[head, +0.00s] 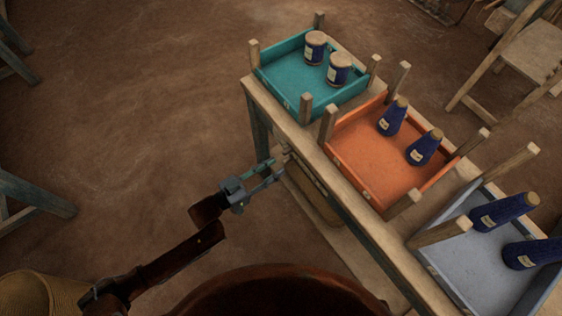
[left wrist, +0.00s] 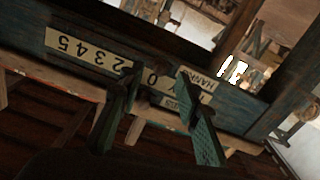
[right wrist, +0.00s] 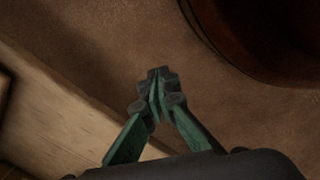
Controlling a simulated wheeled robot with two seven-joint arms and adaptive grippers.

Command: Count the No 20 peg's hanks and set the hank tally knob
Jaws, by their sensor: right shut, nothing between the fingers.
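My left gripper (head: 274,172) is at the bench's front edge. It also shows in the left wrist view (left wrist: 156,78), its two fingers apart in front of a pale number strip (left wrist: 88,50) on the bench's blue-green rail. The strip appears upside down, with 5, 4, 3, 2 on the left and a 0 between the fingers; a label at right reads HANKS (left wrist: 195,82). A finger covers part of the strip. I cannot make out the tally knob clearly. My right gripper (right wrist: 158,82) is shut and empty above bare floor. The No 20 peg and its hanks are not seen.
The bench (head: 385,250) carries a teal tray (head: 290,85), an orange tray (head: 375,165) and a grey tray (head: 465,265), each with corner posts and two blue yarn packages. A straw-coloured basket (head: 25,295) is at lower left.

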